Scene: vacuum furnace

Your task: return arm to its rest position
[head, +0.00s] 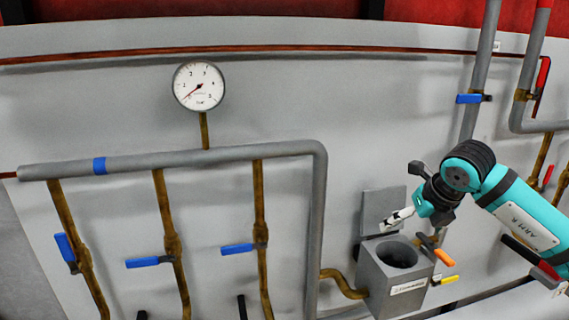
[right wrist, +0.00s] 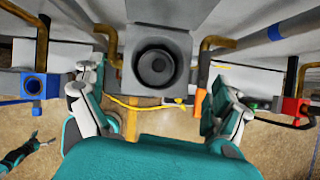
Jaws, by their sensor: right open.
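My right arm (head: 520,210), teal and black, comes in from the right in the head view. Its right gripper (head: 398,219) is just above and left of the opening of a grey box-shaped furnace (head: 377,285). In the right wrist view, the right gripper (right wrist: 160,108) is open with nothing between its fingers, and the furnace's round dark opening (right wrist: 154,66) lies ahead, between and beyond them. The furnace lid (head: 382,209) stands raised behind the opening. My left gripper is not seen in the head view; a teal arm part shows at the lower left of the right wrist view.
Grey and brass pipes run along the wall, with blue-handled valves (head: 238,249) at left and red-handled ones (head: 541,75) at right. A round gauge (head: 198,86) sits above. Orange (head: 444,257) and yellow (head: 449,280) handles are close to the furnace's right side.

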